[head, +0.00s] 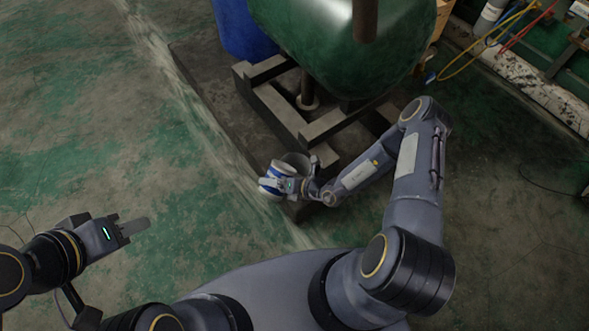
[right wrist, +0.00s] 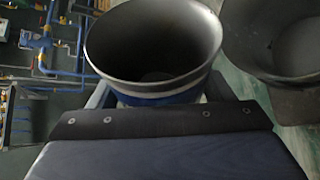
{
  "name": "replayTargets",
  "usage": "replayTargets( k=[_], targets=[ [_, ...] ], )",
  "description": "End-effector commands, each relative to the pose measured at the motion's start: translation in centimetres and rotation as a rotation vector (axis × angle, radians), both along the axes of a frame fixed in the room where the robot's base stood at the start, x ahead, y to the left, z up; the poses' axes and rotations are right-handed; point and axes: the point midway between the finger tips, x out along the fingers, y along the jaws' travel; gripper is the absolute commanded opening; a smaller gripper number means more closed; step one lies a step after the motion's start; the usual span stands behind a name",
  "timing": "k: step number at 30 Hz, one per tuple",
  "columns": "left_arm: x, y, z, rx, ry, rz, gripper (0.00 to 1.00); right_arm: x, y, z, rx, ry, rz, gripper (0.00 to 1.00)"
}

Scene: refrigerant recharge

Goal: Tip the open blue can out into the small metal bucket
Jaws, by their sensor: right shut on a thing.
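The open blue can (head: 271,183), blue with white bands, is held in my right gripper (head: 287,185), which is shut on its side. In the right wrist view its round open mouth (right wrist: 150,42) faces the camera, with a dark grey inside. I cannot tell its exact tilt. The small metal bucket (head: 297,160) stands just behind and right of the can in the head view. It also shows at the right edge of the right wrist view (right wrist: 268,60), close beside the can. My left gripper (head: 138,227) is low at the left, away from both; its finger gap is unclear.
A large green tank (head: 350,50) stands on a dark frame (head: 270,105) behind the bucket. A blue barrel (head: 242,28) is at the back. Yellow and red hoses (head: 485,42) lie at the upper right. The green floor at the left is clear.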

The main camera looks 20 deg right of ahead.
Motion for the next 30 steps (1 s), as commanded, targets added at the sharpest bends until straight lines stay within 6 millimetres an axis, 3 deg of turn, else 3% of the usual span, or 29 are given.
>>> replayTargets(
  k=[23,30],
  targets=[
    [0.0,0.0,-3.3,0.0,0.0,0.0,0.36,0.1,-0.1,-0.5,0.101,0.082,-0.001,0.43],
    [0.0,0.0,-3.4,0.0,0.0,0.0,0.36,0.1,-0.1,-0.3,0.115,0.094,0.0,0.43]
  ],
)
